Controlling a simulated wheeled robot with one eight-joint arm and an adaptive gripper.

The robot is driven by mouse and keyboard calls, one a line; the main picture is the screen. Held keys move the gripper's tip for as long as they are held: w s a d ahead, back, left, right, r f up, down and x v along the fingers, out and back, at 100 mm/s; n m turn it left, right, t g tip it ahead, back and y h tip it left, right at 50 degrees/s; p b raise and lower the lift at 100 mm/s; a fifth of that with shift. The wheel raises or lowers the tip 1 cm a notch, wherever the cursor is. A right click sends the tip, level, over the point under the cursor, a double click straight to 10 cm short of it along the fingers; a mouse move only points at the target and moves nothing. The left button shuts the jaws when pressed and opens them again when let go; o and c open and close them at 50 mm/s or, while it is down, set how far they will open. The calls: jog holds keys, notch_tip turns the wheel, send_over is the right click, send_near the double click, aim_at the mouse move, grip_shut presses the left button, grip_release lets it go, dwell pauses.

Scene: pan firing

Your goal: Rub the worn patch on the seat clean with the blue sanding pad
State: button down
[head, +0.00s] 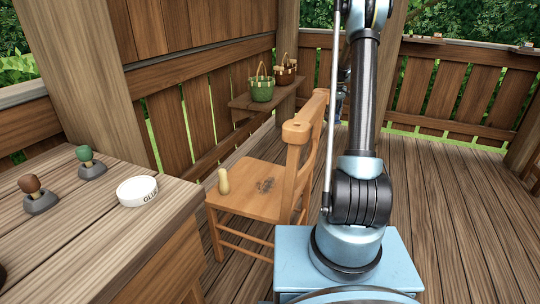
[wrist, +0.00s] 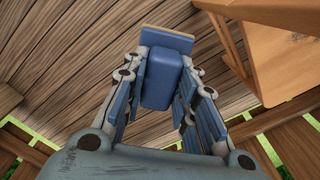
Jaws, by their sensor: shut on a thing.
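The wooden chair (head: 245,203) stands left of my arm, with a dark, scuffed worn patch (head: 266,185) on its seat. In the wrist view the chair (wrist: 265,50) shows only in part at the upper right, and the patch is not visible there. My gripper (wrist: 163,92) is shut on the blue sanding pad (wrist: 160,72), which has a blue block grip and a flat plate with a tan edge at its far end. The pad is in the air, apart from the chair. In the head view my arm hides the gripper and pad.
A pale yellow bottle-shaped thing (head: 224,181) stands on the seat left of the patch. A table (head: 110,235) at the left holds a white dish (head: 137,191), a green-topped stamp (head: 88,162) and a brown-topped one (head: 37,195). Baskets (head: 262,87) sit on a bench behind.

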jog(key=w+a+r+n, duration=0.35)
jog(key=a+r, duration=0.25)
jog(key=a, duration=0.5)
jog(key=s+a+n, duration=0.2)
jog(key=a+n, duration=0.4)
jog(key=a, duration=1.1)
jog(key=s+a+f+n, duration=0.5)
jog(key=s+a+f, duration=0.3)
jog(key=s+f, duration=0.15)
jog(key=shift+s+d+f+n, duration=0.65)
jog(key=shift+s+f, duration=0.75)
jog(key=shift+f, duration=1.4)
jog(key=shift+s+d+f+n, duration=0.6)
jog(key=shift+s+f, duration=0.85)
jog(key=shift+f, duration=1.3)
jog(key=shift+s+d+f+n, duration=0.6)
jog(key=shift+s+f, duration=0.8)
jog(key=shift+f, duration=1.4)
jog(key=shift+d+f, duration=0.1)
jog(key=shift+f, duration=0.8)
jog(key=shift+s, duration=0.15)
